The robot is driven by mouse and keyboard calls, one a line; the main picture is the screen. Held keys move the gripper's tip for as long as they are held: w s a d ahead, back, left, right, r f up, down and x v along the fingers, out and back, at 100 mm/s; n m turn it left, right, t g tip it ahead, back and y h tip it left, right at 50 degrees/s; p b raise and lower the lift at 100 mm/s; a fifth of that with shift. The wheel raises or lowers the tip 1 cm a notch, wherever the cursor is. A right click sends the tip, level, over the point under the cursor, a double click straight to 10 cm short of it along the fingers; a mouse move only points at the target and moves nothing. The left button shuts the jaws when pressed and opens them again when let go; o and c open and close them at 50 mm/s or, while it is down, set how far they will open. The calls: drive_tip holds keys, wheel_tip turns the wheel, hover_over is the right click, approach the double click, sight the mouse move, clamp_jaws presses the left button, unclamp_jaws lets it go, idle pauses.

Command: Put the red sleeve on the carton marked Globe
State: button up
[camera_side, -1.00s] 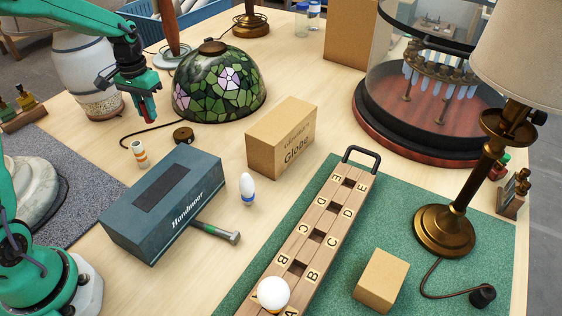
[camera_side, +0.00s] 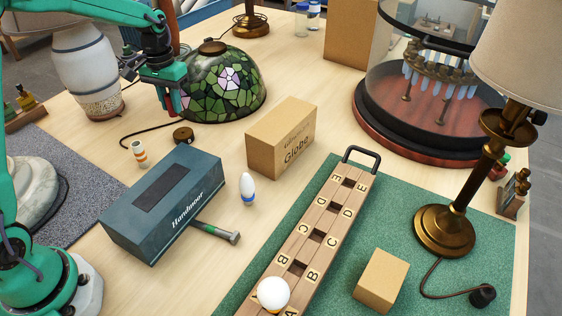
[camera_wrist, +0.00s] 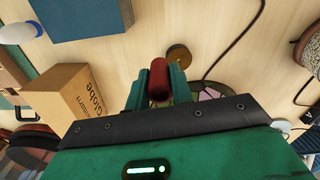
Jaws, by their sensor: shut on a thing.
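My gripper (camera_side: 171,106) is in the air in front of the stained-glass lampshade in the side view. In the wrist view my gripper (camera_wrist: 158,88) is shut on the red sleeve (camera_wrist: 158,79), a dark red cylinder between the two green fingers. In the side view only a little of the red sleeve (camera_side: 170,105) shows between the fingers. The carton marked Globe (camera_side: 282,140) is a brown box standing on the table, to the right of and nearer than my gripper. The carton also shows at the left in the wrist view (camera_wrist: 66,95). Its top looks bare.
The stained-glass shade (camera_side: 220,85) stands close behind my gripper. A dark Handmoor box (camera_side: 165,205) with a hammer (camera_side: 215,232) beside it lies in front. A blue-banded white bulb (camera_side: 248,188) stands left of the carton. A small brown disc (camera_side: 183,135) lies on the table.

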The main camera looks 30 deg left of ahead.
drive_tip(key=d+r, duration=0.3)
drive_tip(key=d, duration=0.8)
drive_tip(key=d+r, duration=0.4)
drive_tip(key=d, duration=0.6)
drive_tip(key=d+r, duration=0.3)
drive_tip(key=d, duration=0.8)
hover_over(270, 131)
drive_tip(key=shift+n, duration=0.4)
wheel_tip(270, 131, down, 7)
drive_tip(key=shift+f, duration=2)
drive_tip(key=shift+f, duration=0.15)
drive_tip(key=o, duration=0.9)
drive_tip(key=shift+o, duration=0.2)
